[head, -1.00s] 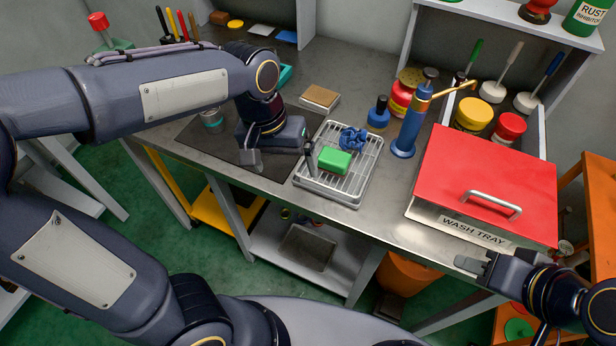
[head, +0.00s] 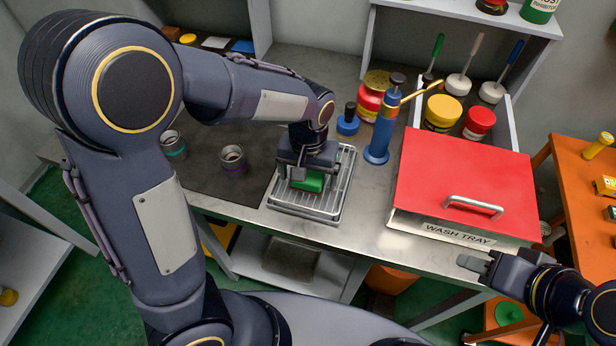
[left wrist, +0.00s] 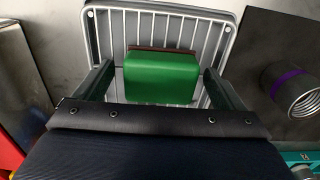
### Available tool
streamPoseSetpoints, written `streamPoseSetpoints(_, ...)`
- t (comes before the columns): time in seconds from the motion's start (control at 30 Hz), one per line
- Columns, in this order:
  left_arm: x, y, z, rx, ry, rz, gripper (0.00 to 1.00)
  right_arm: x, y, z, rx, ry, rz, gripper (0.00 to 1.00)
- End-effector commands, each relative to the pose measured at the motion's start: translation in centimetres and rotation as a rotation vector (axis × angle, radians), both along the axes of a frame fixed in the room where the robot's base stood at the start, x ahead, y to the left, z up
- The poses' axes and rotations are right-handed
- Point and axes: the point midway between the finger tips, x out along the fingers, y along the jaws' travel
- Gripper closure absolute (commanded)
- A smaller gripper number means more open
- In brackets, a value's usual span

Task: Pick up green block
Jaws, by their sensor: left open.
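The green block (head: 308,181) lies on the wire rack of the grey tray (head: 331,213), partly hidden by my left gripper in the head view. My left gripper (head: 301,180) is directly above the tray, pointing down over the block. In the left wrist view the green block (left wrist: 161,76) sits between the two open fingers of my left gripper (left wrist: 160,88), with a gap on each side. A brown strip shows along the block's far edge. My right gripper (head: 474,263) is by the table's front edge, far from the block; its jaw opening is unclear.
A red-lidded wash tray (head: 465,180) stands right of the rack. Two metal pipe fittings (head: 233,158) (head: 172,143) stand on the dark mat to the left.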

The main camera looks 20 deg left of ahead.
Motion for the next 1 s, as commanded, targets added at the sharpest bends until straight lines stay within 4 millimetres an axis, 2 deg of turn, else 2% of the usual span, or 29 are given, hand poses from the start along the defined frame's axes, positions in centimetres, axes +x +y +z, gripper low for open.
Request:
streamPoseSetpoints(0.17, 0.0, 0.0, 0.0, -0.001, 0.0, 0.001, 0.1, 0.0, 0.0, 0.0, 0.0, 0.0, 0.0, 0.64)
streamPoseSetpoints(0.53, 0.0, 0.0, 0.0, -0.001, 0.0, 0.001, 0.59, 0.0, 0.0, 0.0, 0.0, 0.0, 0.0, 0.64)
streamPoseSetpoints(0.83, 0.0, 0.0, 0.3, -0.001, -0.002, 0.001, 0.59, 0.0, 0.0, 0.0, 0.0, 0.0, 0.0, 0.64)
streamPoseSetpoints(1.0, 0.1, -0.1, 1.7, -0.003, -0.004, 0.001, 0.59, 0.0, 0.0, 0.2, 0.0, 0.0, 0.0, 0.64)
